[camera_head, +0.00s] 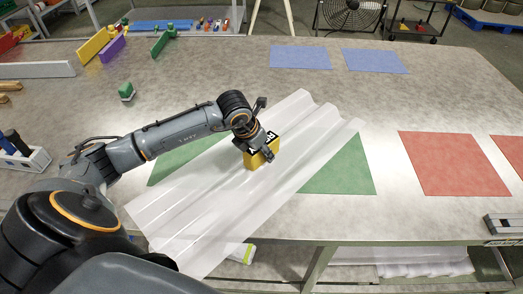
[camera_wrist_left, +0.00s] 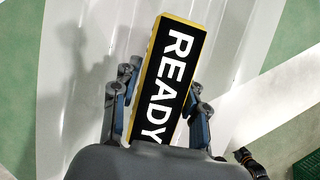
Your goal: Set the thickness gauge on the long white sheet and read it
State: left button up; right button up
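The long white corrugated sheet (camera_head: 190,215) lies diagonally across the table, over a green mat, with its near end past the table's front edge. The thickness gauge (camera_head: 262,158) is a yellow block with a black face, at the middle of the sheet. Its face reads "READY" in the left wrist view (camera_wrist_left: 172,75). My left gripper (camera_head: 259,150) is at the gauge, with its fingers (camera_wrist_left: 160,105) on either side of it, seemingly shut on it. Whether the gauge touches the sheet is hidden. My right gripper is not in view.
Green mat (camera_head: 340,170) shows beside the sheet. Red mats (camera_head: 453,163) lie to the right, blue mats (camera_head: 300,57) at the back. A green item (camera_head: 126,92) and a white holder (camera_head: 25,160) are on the left. A grey device (camera_head: 503,222) sits at the right front edge.

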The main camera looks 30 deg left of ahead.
pick_arm(q)
jog(key=shift+o, duration=1.3)
jog(key=v, duration=1.2)
